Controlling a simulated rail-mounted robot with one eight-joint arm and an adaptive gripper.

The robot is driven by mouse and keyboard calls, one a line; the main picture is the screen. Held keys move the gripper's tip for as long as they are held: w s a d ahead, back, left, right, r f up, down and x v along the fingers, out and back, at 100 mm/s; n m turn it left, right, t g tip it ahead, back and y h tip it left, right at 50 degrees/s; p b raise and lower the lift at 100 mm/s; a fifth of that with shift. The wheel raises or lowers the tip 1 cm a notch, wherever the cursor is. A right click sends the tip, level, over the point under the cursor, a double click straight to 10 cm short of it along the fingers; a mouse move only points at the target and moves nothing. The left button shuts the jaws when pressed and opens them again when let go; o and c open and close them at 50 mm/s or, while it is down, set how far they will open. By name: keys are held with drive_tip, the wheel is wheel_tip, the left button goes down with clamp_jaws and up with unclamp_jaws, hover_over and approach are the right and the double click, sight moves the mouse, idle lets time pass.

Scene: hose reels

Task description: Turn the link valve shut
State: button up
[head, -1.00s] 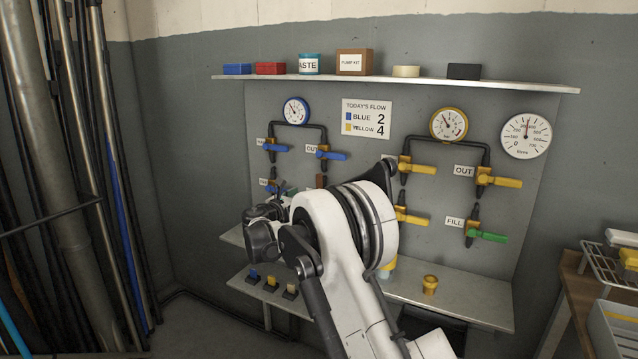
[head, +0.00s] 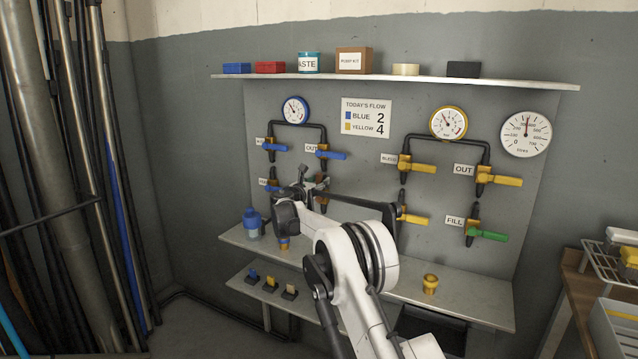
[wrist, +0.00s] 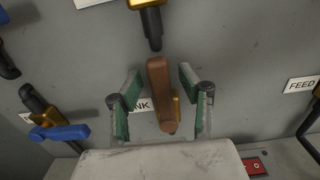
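The link valve has a brown handle (wrist: 160,85), which stands close to upright in the wrist view. A label behind it is partly covered and reads "NK". My gripper (wrist: 161,78) is open, with one green-padded finger on each side of the handle and a gap showing on both sides. A small part of the valve's yellow body shows to the right of the handle. In the head view my gripper (head: 308,187) is in front of the panel between the blue and yellow valves and largely hides the link valve.
Blue-handled valves (head: 332,155) sit to the left and yellow-handled valves (head: 415,168) to the right, with a green-handled fill valve (head: 488,236) beyond. A bench shelf (head: 470,295) below holds a blue bottle (head: 252,224) and a brass fitting (head: 430,284).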

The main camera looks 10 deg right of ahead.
drive_tip(key=shift+w+d, duration=0.15)
clamp_jaws()
idle(0.4)
